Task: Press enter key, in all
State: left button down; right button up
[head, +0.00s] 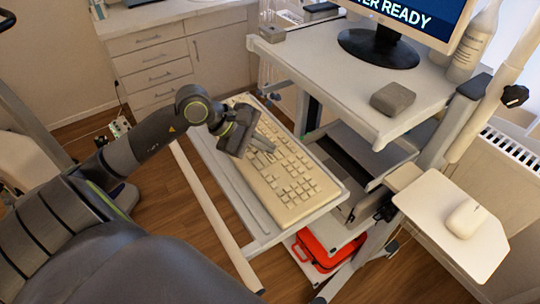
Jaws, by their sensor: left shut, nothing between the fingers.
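A beige keyboard (295,190) lies on a pull-out tray (238,200) of a medical cart, below the cart's top shelf. My left arm comes in from the left, and its gripper (272,149) is shut and empty over the far part of the keyboard. The gripper and wrist hide some of the keys there. I cannot tell whether the fingertips touch a key. The key labels are too small to read, so I cannot pick out the enter key. A monitor (400,22) on the top shelf shows text ending in "ER READY". My right gripper is not in view.
The top shelf (340,85) overhangs behind the keyboard and carries a grey box (393,98) and a bottle (474,42). A white mouse (464,219) sits on a side plate (480,250) at right. A red case (318,250) lies on a lower shelf.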

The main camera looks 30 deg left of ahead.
pick_arm(q)
jog(key=shift+f, duration=0.1)
dwell(0.7)
jog(key=shift+f+b, duration=0.25)
jog(key=shift+b, duration=0.3)
jog(key=shift+f+b, duration=0.1)
jog(key=shift+b, duration=0.2)
